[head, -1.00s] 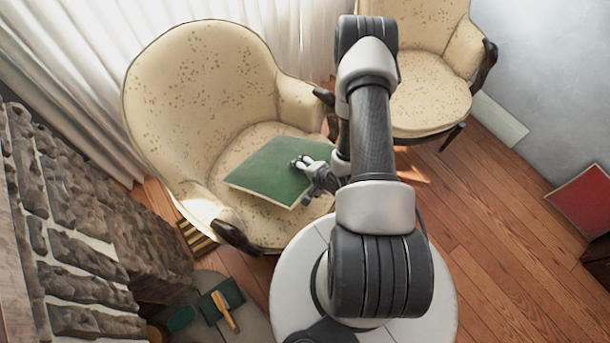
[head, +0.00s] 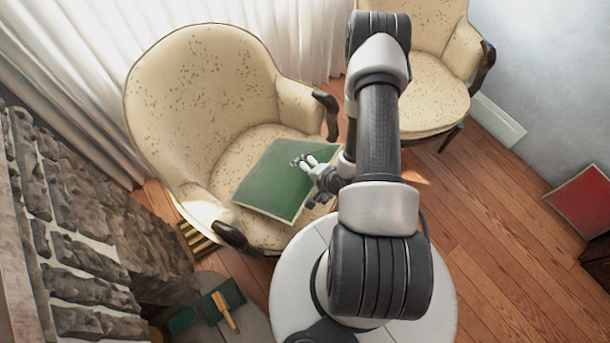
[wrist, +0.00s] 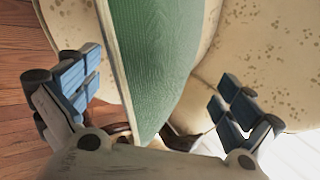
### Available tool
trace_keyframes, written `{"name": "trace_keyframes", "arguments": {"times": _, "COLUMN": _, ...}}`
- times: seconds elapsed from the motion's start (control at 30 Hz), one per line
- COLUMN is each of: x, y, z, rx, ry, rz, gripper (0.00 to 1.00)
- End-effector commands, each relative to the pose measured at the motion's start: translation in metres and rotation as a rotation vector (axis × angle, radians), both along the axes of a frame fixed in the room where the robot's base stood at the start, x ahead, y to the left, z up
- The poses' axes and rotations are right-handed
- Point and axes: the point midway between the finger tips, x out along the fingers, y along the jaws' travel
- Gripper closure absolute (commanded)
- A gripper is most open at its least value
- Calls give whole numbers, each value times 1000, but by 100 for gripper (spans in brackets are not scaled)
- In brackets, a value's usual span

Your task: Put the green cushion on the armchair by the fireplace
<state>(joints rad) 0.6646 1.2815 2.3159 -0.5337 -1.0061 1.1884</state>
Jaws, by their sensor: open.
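The green cushion (head: 274,181) is flat and square with a pale edge. It lies on the seat of the cream armchair (head: 203,88) beside the stone fireplace (head: 80,225). In the wrist view the cushion (wrist: 155,55) shows between the spread fingers, with the cream upholstery (wrist: 255,60) to its right. My gripper (head: 305,163) is at the cushion's right side in the head view, its fingers over the cushion's edge. In the wrist view my gripper (wrist: 160,105) has its blue-padded fingers wide apart, and neither visibly touches the cushion.
A second cream armchair (head: 430,85) stands at the back right. A red square thing (head: 585,200) is at the right wall. A green dustpan (head: 222,300) and brush lie by the fireplace. Wooden floor (head: 490,240) is clear at right.

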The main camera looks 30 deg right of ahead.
Motion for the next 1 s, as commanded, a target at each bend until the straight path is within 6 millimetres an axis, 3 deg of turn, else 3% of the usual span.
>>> {"name": "trace_keyframes", "arguments": {"times": 0.03, "x": -7, "y": -3, "z": 14, "rx": 0, "ry": 0, "rz": -5, "gripper": 0}}
{"name": "trace_keyframes", "arguments": {"times": 0.2, "x": -29, "y": -5, "z": 43, "rx": 0, "ry": 1, "rz": -5, "gripper": 0}}
{"name": "trace_keyframes", "arguments": {"times": 0.5, "x": -50, "y": -8, "z": 71, "rx": -4, "ry": 0, "rz": 2, "gripper": 0}}
{"name": "trace_keyframes", "arguments": {"times": 0.63, "x": -42, "y": -17, "z": 84, "rx": -65, "ry": 16, "rz": 61, "gripper": 0}}
{"name": "trace_keyframes", "arguments": {"times": 0.73, "x": -27, "y": -30, "z": 107, "rx": -170, "ry": 53, "rz": 162, "gripper": 0}}
{"name": "trace_keyframes", "arguments": {"times": 0.87, "x": -5, "y": -45, "z": 155, "rx": -337, "ry": 117, "rz": 319, "gripper": 0}}
{"name": "trace_keyframes", "arguments": {"times": 1.0, "x": 13, "y": -47, "z": 217, "rx": -494, "ry": 175, "rz": 465, "gripper": 0}}
